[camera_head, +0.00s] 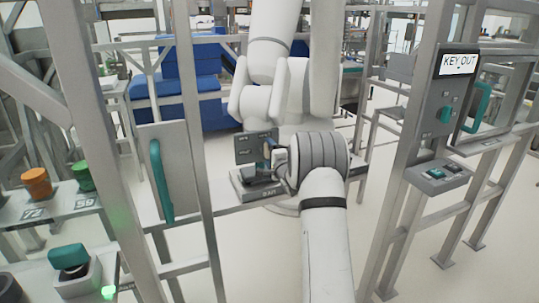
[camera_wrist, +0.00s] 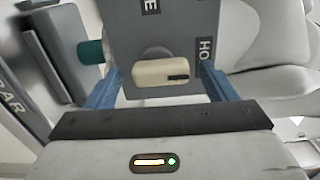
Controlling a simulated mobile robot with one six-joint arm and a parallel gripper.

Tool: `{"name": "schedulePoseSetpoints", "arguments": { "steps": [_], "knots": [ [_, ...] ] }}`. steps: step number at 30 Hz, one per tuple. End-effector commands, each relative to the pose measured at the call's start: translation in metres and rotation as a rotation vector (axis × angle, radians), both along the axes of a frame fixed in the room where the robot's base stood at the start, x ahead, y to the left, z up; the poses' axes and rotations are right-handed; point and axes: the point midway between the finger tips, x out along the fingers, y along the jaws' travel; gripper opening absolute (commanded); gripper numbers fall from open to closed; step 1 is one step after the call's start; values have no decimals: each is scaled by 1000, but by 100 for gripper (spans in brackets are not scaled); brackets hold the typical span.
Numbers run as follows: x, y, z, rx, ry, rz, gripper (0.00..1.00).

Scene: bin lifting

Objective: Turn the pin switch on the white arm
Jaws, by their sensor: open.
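The pin switch is a cream, rounded knob (camera_wrist: 150,72) on a grey panel (camera_wrist: 125,18), with a dark mark toward its right end. It lies nearly sideways in the wrist view, between the lettering "E" above and "HO" at right. My gripper (camera_wrist: 161,74) is open, with one blue finger on each side of the knob and gaps visible between. In the head view my gripper (camera_head: 277,157) is at the right edge of the small dark panel (camera_head: 252,147), and the knob is hard to make out. A white arm (camera_head: 270,48) stands just behind the panel.
A teal knob (camera_wrist: 91,52) sticks out left of the panel, close to my left finger. A grey box (camera_head: 258,187) is under the panel. Metal posts (camera_head: 195,120) stand at left, and a "KEY OUT" station (camera_head: 447,105) at right. Floor shows at lower right.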

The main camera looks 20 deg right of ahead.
Motion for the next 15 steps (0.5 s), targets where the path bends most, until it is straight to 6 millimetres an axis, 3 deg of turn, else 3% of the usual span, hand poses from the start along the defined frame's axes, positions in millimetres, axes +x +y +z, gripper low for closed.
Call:
{"name": "schedulePoseSetpoints", "arguments": {
  "steps": [7, 15],
  "knots": [
    [-7, 0, 0, -1, -1, 0, 78],
    [-50, 0, 0, 0, 0, -1, 78]
  ]
}}
